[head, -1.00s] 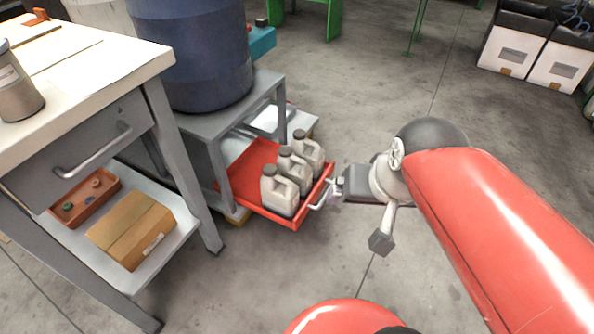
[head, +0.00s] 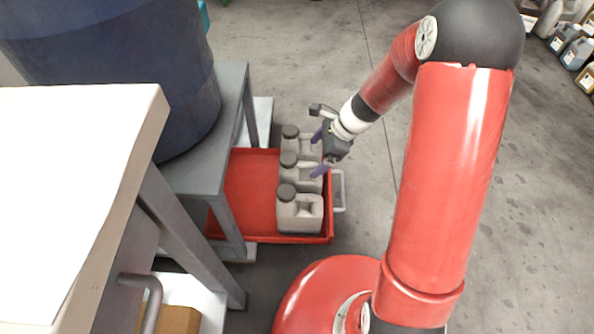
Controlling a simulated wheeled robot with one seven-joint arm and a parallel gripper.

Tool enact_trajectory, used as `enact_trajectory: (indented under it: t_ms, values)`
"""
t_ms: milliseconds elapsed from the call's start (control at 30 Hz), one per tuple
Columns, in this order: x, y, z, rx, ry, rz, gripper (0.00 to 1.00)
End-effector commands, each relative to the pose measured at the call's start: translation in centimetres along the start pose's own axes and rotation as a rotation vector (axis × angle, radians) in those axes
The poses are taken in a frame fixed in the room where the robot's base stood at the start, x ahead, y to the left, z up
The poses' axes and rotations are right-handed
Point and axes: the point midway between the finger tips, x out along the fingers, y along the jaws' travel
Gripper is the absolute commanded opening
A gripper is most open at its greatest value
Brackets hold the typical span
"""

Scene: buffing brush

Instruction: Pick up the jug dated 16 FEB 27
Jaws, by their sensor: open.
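Three grey jugs with dark caps stand in a row along the right side of a red tray (head: 250,190). The near jug (head: 300,212), the middle jug (head: 292,176) and the far jug (head: 292,143) are upright. No date can be read on any of them from here. My gripper (head: 318,155) is open, at the right side of the middle and far jugs, with its fingers pointing left. It partly covers these two jugs. I cannot tell whether a finger touches a jug.
The tray has a metal handle (head: 339,190) on its right and reaches under a grey stand (head: 215,165) bearing a large blue drum (head: 130,70). A white-topped bench (head: 70,170) is at left. More containers (head: 570,45) stand at far right. Open floor lies right of the tray.

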Motion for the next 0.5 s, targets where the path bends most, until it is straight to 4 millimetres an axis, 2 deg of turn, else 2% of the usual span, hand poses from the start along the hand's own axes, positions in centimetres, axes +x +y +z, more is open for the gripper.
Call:
enact_trajectory:
  t_ms: [367,500]
  values:
    - [4.4,0.4,-0.6,0.018,-0.004,0.004,0.94]
    - [6.6,1.0,-1.1,0.017,-0.004,0.005,0.94]
